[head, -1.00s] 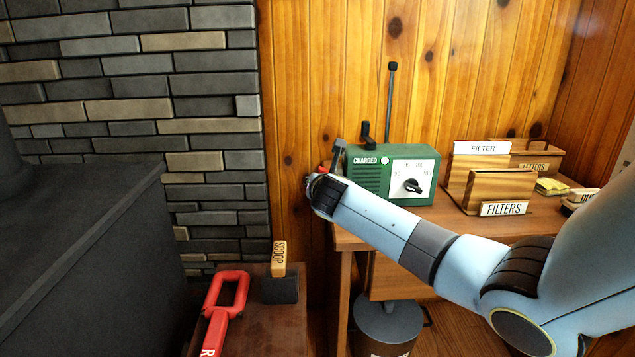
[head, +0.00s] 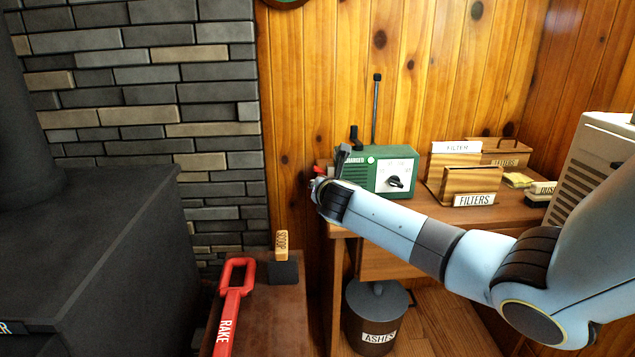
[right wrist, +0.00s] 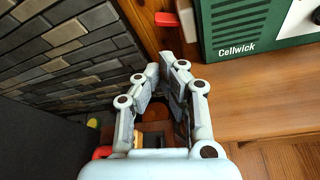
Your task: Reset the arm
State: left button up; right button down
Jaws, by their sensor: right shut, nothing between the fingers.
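My right arm reaches in from the right in the head view. Its gripper (head: 341,160) is mostly hidden behind its wrist, just left of the green radio (head: 377,171). In the right wrist view the gripper (right wrist: 163,68) has its fingers close together with nothing between them. The radio (right wrist: 259,28) is to its right there, apart from the fingers. My left gripper is out of view.
The wooden desk (head: 420,222) also holds filter boxes (head: 472,182). An ash bin (head: 376,318) stands below. A brick wall is at left.

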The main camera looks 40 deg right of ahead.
jog(key=s+a+f+m+g+y, duration=0.1)
jog(key=s+a+f+m+g, duration=0.1)
jog(key=s+a+m, duration=0.5)
jog(key=s+a+f+m+g+y, duration=0.1)
jog(key=s+a+f+m+g, duration=0.15)
jog(key=s+a+m, duration=0.4)
jog(key=s+a+r+m+g+y, duration=0.25)
jog(key=s+a+m, duration=0.35)
jog(key=s, duration=0.6)
jog(key=s+a+r+m+g+y, duration=0.1)
jog(key=s+a+m+g+y, duration=0.15)
jog(key=s+a+m, duration=0.6)
jog(key=s+d+f+n, duration=0.1)
jog(key=s+d+f, duration=0.1)
jog(key=f, duration=0.7)
jog(key=s+d+f+n, duration=0.1)
jog(key=s+d+f, duration=0.1)
jog(key=f, duration=0.7)
jog(key=s+d+f+n, duration=0.1)
jog(key=s+d+f, duration=0.1)
jog(key=f, duration=0.7)
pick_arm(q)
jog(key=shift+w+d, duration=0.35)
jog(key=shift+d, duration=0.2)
pick_arm(e)
jog(key=s+f+g, duration=0.1)
jog(key=s+f, duration=1.3)
jog(key=s, duration=0.3)
jog(key=shift+d+f, duration=0.25)
jog(key=shift+f, duration=0.05)
